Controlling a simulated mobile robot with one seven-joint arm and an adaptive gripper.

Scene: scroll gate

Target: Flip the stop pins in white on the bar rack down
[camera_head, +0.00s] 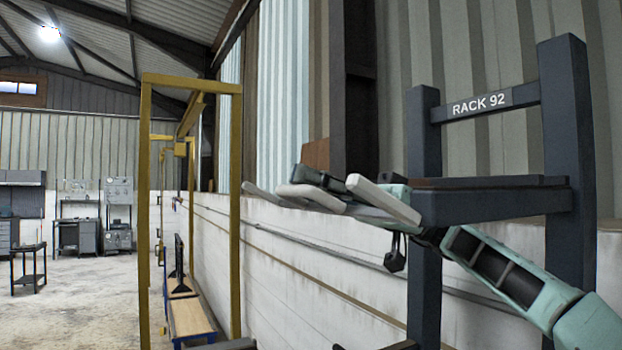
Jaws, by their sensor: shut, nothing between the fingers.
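The bar rack (424,135), dark blue-grey and labelled RACK 92, stands at the right in the head view. The rack hides part of my arm.
The rack's horizontal beam (500,201) and right post (568,150) stand close to my arm. A white block wall (290,240) with a pipe runs behind. A yellow frame (148,200) and a wooden bench (190,318) are at the left. Open floor lies farther left.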

